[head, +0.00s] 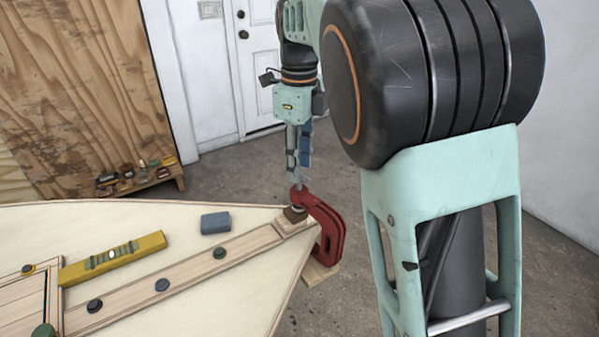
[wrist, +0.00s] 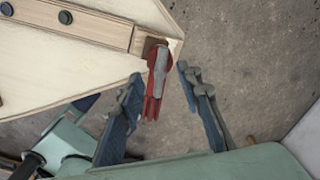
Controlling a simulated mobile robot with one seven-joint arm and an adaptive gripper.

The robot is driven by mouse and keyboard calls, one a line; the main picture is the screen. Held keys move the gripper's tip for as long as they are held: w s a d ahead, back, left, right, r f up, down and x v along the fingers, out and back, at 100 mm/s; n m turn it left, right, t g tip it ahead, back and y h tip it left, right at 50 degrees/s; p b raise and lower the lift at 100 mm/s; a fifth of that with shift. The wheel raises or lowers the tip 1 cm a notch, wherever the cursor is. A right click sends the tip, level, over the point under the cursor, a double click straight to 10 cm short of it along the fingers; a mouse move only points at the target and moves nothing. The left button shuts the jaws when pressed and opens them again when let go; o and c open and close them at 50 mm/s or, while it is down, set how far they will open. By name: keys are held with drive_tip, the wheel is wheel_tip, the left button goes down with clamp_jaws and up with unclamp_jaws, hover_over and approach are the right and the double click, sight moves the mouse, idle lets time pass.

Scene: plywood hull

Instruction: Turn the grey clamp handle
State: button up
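A red clamp (head: 329,228) grips the pointed tip of the plywood hull panel (head: 222,290), with small wood pads above and below. Its grey handle (head: 296,187) sits at the top of the clamp, just under my gripper (head: 298,178). In the wrist view the grey handle (wrist: 159,62) lies over the red clamp body (wrist: 152,104), and shows between the two spread fingers of my gripper (wrist: 158,75). The fingers are open, with a gap on both sides of the handle. I see no contact, though the head view shows the fingertips very close to it.
A blue block (head: 215,222) and a yellow level (head: 113,257) lie on the panel. Several dark round knobs sit along its wood strips. A low shelf with small items (head: 140,178) stands by the plywood wall. Concrete floor is clear beyond the panel's tip.

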drive_tip(key=shift+f, duration=0.75)
clamp_jaws()
drive_tip(key=shift+r, duration=0.1)
